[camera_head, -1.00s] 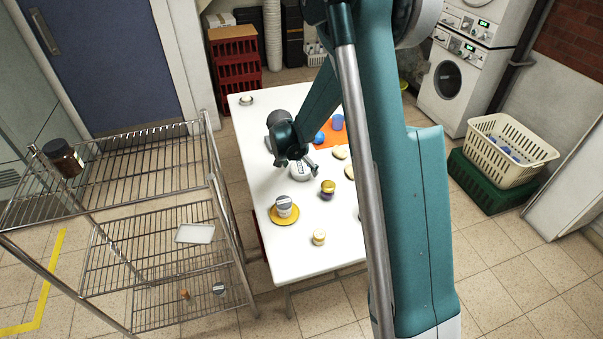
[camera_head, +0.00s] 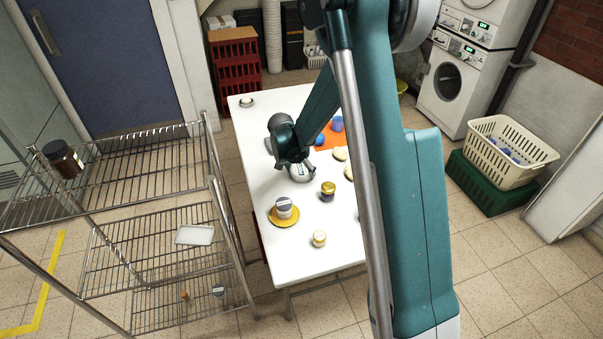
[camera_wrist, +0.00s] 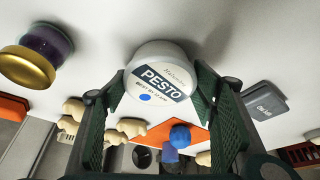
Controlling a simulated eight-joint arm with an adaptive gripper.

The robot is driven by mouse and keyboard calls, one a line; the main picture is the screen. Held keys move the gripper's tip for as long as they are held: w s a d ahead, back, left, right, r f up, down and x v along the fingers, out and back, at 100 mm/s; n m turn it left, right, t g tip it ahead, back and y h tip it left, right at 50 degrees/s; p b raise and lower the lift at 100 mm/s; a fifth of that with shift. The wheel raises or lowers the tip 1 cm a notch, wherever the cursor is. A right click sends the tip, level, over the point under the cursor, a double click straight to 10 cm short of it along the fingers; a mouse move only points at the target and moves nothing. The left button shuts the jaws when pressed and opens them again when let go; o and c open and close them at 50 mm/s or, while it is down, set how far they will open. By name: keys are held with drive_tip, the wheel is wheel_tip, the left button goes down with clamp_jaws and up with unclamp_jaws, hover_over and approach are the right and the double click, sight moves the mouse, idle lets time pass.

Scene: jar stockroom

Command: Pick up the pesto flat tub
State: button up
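The pesto flat tub (camera_wrist: 160,72) is white and round, with a dark "PESTO" label and a blue dot. In the head view the tub (camera_head: 298,174) stands on the white table, partly hidden by my arm's end. My gripper (camera_wrist: 160,85) is open, with one dark green finger on each side of the tub in the wrist view. The tub sits between the fingertips, or just beyond them. I cannot tell whether either finger touches it.
A gold-lidded jar (camera_head: 328,190) stands close to the tub. A small pale jar (camera_head: 319,239) is near the front edge. A grey flat container (camera_wrist: 267,101) and an orange mat (camera_wrist: 185,134) are also near.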

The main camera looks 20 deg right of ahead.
sight(301, 168)
drive_tip(key=shift+r, duration=0.15)
drive_tip(key=shift+r+p, duration=1.15)
drive_tip(key=shift+r, duration=3.75)
